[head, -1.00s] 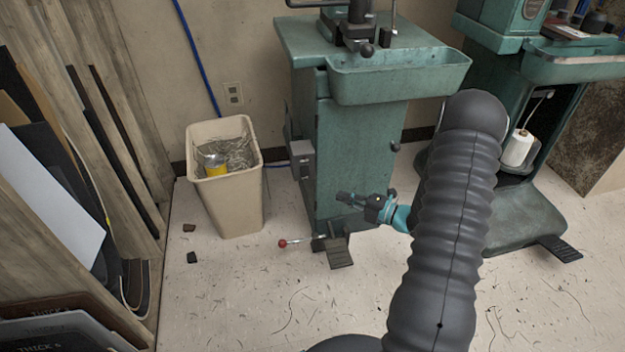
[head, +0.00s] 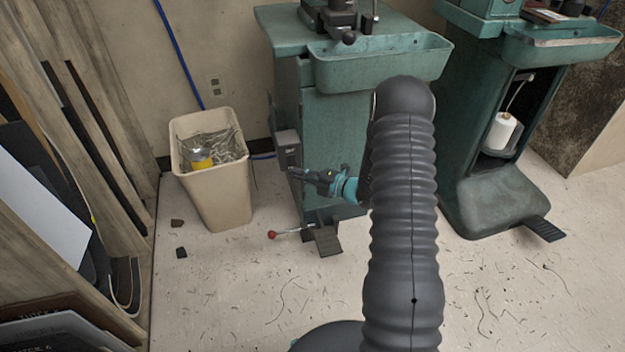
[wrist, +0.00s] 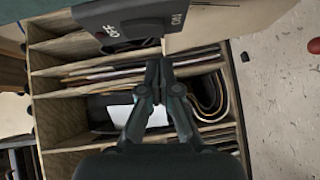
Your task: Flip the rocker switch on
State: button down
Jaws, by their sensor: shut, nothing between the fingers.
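The grey switch box (head: 287,149) is on the left side of the green machine's column (head: 335,150). In the wrist view the box (wrist: 100,17) is at the top, with white OFF and ON labels. The black rocker switch (wrist: 143,28) lies between the labels; which side is pressed I cannot tell. My gripper (head: 294,172) is shut and empty, just below the box in the head view. In the wrist view its fingertips (wrist: 158,66) are together below the rocker. Whether they touch the box I cannot tell.
A beige waste bin (head: 218,190) stands left of the machine. A red-knobbed lever (head: 272,234) and a pedal (head: 326,241) are at its base. A wooden rack of sheets (head: 75,130) is on the left. A second green machine (head: 490,185) stands right. The front floor is open.

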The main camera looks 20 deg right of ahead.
aim_at(290, 165)
jog(key=shift+w+d+f, duration=0.1)
jog(key=shift+w+f, duration=0.05)
jog(key=shift+w, duration=0.55)
jog(key=shift+w+f, duration=0.1)
jog(key=shift+w, duration=0.6)
jog(key=shift+w+f+b, duration=0.1)
jog(key=shift+f+b, duration=0.15)
jog(key=shift+b, duration=0.2)
jog(key=shift+r, duration=0.15)
